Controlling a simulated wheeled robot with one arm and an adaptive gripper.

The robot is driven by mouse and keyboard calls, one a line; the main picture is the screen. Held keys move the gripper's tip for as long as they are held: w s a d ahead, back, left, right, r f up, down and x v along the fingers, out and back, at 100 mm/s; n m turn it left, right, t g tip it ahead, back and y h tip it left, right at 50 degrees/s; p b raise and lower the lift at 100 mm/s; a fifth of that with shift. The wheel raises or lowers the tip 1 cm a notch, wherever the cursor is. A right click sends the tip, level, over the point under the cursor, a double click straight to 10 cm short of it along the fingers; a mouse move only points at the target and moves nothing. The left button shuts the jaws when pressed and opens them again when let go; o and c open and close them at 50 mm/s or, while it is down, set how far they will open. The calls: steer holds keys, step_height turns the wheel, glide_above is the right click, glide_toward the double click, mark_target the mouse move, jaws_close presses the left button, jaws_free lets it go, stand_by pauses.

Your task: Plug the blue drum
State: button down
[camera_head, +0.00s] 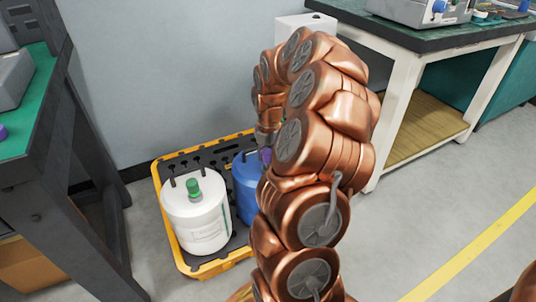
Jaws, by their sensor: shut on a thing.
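The blue drum (245,182) stands in the yellow-edged tray (204,266), to the right of a white drum. My copper arm hides its right side and much of its top, so its opening cannot be seen. My gripper (264,145) points down above the right part of the blue drum, mostly hidden by my arm. It is shut on a small purple plug (265,156), of which only a part shows. I cannot tell whether the plug touches the drum.
The white drum (196,222) has a green plug (193,188) in its top. A dark-framed bench (32,150) with a green top stands left, with another purple object (3,131) on it. A white-legged workbench (398,120) stands right.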

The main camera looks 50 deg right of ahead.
steer(key=shift+f, duration=0.7)
steer(key=c, duration=0.7)
jaws_free()
steer(key=shift+r, duration=0.1)
step_height(320, 180, up, 11)
steer(key=shift+r, duration=0.1)
steer(key=shift+s+r, duration=0.15)
steer(key=shift+r, duration=0.15)
